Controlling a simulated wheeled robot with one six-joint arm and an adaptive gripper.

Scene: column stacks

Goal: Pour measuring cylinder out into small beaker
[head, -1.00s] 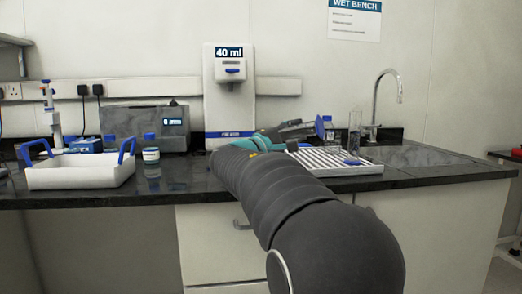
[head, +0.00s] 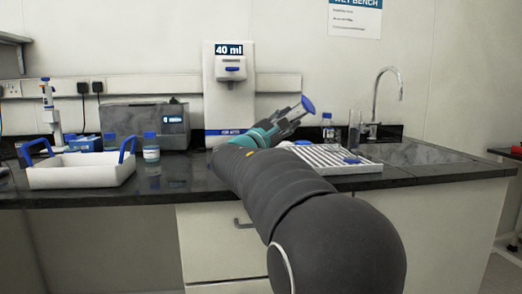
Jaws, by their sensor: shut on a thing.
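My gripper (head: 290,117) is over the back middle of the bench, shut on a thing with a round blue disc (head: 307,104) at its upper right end. This looks like the measuring cylinder, tilted, with its blue foot raised. Its body and mouth are mostly hidden by my gripper and arm. I cannot make out the small beaker; my arm covers part of the bench. Whether any liquid is flowing cannot be seen.
A white ribbed drain rack (head: 330,160) holds a clear upright cylinder (head: 354,128). A blue-capped bottle (head: 327,128) stands behind. A dispenser (head: 229,90) reads 40 ml. A white tray (head: 80,176) and a blue-capped bottle (head: 151,148) are left; the sink (head: 415,154) is right.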

